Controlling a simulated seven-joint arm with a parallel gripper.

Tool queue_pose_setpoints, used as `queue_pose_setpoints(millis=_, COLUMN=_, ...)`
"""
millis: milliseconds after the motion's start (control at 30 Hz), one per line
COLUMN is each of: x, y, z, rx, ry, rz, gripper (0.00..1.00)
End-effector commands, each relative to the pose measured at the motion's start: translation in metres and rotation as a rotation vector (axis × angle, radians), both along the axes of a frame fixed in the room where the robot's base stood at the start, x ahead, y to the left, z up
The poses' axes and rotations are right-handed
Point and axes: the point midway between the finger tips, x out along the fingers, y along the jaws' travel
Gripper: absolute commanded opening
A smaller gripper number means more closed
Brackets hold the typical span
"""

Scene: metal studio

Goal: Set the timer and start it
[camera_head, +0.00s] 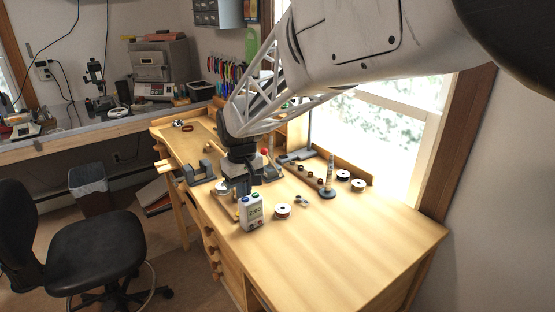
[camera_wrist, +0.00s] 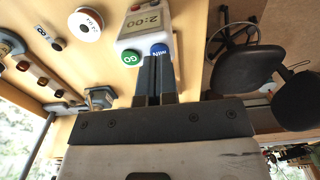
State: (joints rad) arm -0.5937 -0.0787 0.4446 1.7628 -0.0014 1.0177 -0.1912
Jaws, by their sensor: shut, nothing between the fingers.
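The timer (camera_head: 251,216) is a small white box standing upright near the front edge of the wooden bench. In the wrist view the timer (camera_wrist: 153,20) shows a display reading 2:00. It has a green GO button (camera_wrist: 131,57) and a blue MIN button (camera_wrist: 161,49) on top. My gripper (camera_head: 243,191) is shut and empty, just above the timer and pointing down. In the wrist view my gripper's (camera_wrist: 156,59) fingertips overlap the lower edge of the blue button. I cannot tell whether they touch it.
A spool (camera_head: 283,210) lies right of the timer. A stand (camera_head: 328,184) and two more spools are near the window. The right of the bench is clear. A black chair (camera_head: 85,235) is on the floor at left.

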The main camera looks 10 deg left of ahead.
Motion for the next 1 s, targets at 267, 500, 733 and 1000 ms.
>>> queue_pose_setpoints(millis=267, x=0.000, y=0.000, z=-0.011, rx=0.000, ry=0.000, rz=0.000, gripper=0.00)
queue_pose_setpoints(millis=500, x=0.000, y=0.000, z=-0.012, rx=0.000, ry=0.000, rz=0.000, gripper=0.00)
queue_pose_setpoints(millis=733, x=-0.001, y=-0.001, z=-0.029, rx=-0.001, ry=0.003, rz=0.000, gripper=0.00)
queue_pose_setpoints(millis=1000, x=-0.002, y=-0.002, z=-0.037, rx=-0.007, ry=0.010, rz=0.000, gripper=0.00)
